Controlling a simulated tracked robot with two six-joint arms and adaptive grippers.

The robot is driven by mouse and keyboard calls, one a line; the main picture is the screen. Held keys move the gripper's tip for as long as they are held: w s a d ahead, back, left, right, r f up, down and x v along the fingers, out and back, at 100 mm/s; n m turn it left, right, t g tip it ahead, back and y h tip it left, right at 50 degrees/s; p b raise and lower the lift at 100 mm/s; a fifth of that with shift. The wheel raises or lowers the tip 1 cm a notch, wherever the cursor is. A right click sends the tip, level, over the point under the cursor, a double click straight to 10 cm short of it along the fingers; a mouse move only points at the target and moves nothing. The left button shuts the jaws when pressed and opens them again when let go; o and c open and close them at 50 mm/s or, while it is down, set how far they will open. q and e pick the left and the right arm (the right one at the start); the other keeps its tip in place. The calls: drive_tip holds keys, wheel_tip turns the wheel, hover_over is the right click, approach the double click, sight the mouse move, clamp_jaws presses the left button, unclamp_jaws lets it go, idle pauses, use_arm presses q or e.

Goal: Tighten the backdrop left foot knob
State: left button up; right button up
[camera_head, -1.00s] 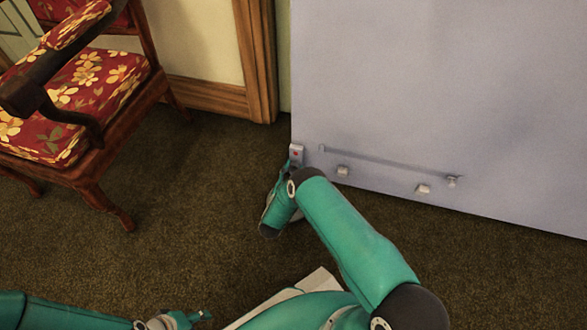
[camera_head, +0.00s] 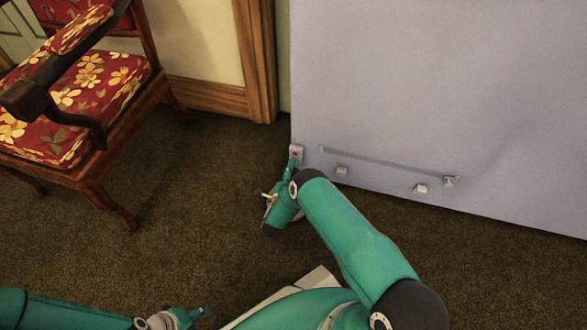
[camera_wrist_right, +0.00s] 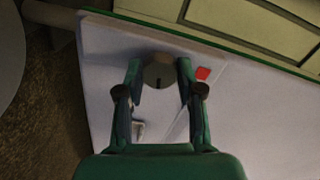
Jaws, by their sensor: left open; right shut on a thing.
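The pale grey backdrop panel (camera_head: 430,80) stands at the right in the head view. At its lower left corner is a small light plate with a red mark (camera_head: 297,153). My right gripper (camera_head: 292,166) reaches that corner; its arm partly hides the spot. In the right wrist view, my right gripper (camera_wrist_right: 159,70) is shut on a round grey knob (camera_wrist_right: 159,76) with a short dark line on its face. My left gripper (camera_head: 195,317) is open and empty, low at the bottom of the head view.
A bar (camera_head: 385,164) and small light fittings (camera_head: 420,189) lie along the panel's lower part. A wooden chair with red floral cushions (camera_head: 75,90) stands at the left. Dark carpet (camera_head: 190,200) is clear between the chair and my right arm.

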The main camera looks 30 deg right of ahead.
drive_tip(key=shift+s+f+m+p, duration=0.15)
drive_tip(key=shift+m+p, duration=0.1)
drive_tip(key=shift+m, duration=1.35)
drive_tip(key=shift+s+f+m+p, duration=0.15)
drive_tip(key=shift+m+p, duration=0.1)
drive_tip(key=shift+m, duration=1.35)
drive_tip(key=o, duration=1.2)
drive_tip(key=shift+w, duration=0.1)
drive_tip(key=shift+c, duration=0.2)
drive_tip(key=shift+r, duration=0.1)
drive_tip(key=shift+w, duration=0.1)
drive_tip(key=v, duration=1.2)
